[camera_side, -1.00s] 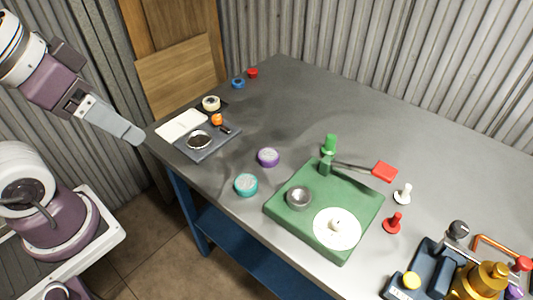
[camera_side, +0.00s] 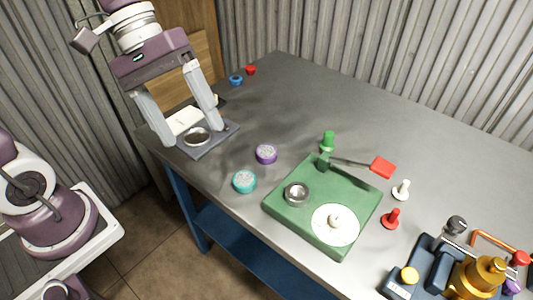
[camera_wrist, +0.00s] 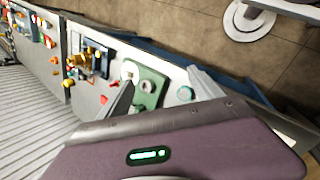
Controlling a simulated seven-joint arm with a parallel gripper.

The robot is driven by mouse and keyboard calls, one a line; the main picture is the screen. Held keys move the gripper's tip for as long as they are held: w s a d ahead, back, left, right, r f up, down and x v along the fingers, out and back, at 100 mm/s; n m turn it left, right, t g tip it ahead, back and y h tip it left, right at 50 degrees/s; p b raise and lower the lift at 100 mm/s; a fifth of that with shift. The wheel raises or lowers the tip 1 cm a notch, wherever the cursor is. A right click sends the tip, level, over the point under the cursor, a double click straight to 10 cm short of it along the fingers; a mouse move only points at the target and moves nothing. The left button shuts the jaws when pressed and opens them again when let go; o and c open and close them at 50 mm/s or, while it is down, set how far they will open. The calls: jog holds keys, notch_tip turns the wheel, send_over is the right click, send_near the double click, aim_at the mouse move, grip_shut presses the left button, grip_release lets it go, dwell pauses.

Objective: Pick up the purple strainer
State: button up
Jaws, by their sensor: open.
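The purple strainer (camera_side: 266,154) is a small round purple piece with a pale, patterned top. It lies on the grey table, just behind and right of a similar teal piece (camera_side: 244,181). My gripper (camera_side: 193,138) is open and empty in the side view, its two fingers spread above the dark tray at the table's left end. It is left of the purple strainer and apart from it.
A green board (camera_side: 284,218) with a metal cup (camera_side: 297,194) and white disc (camera_side: 335,226) lies right of the strainer. The dark tray (camera_side: 215,142) is under my fingers. Red (camera_side: 391,219) and white (camera_side: 401,190) pegs stand farther right. The table's back middle is clear.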

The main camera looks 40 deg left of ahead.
jog(key=w+f+n+h, duration=0.5)
jog(key=w+f+n, duration=0.1)
jog(key=w, duration=0.3)
jog(key=n+t+h, duration=0.1)
jog(key=n+t, duration=0.5)
jog(key=n, duration=0.5)
send_near(263, 150)
jog(key=x, duration=0.2)
jog(key=shift+d+f, duration=0.25)
jog(key=x, duration=0.7)
jog(key=shift+r, duration=0.15)
jog(key=c, duration=1.5)
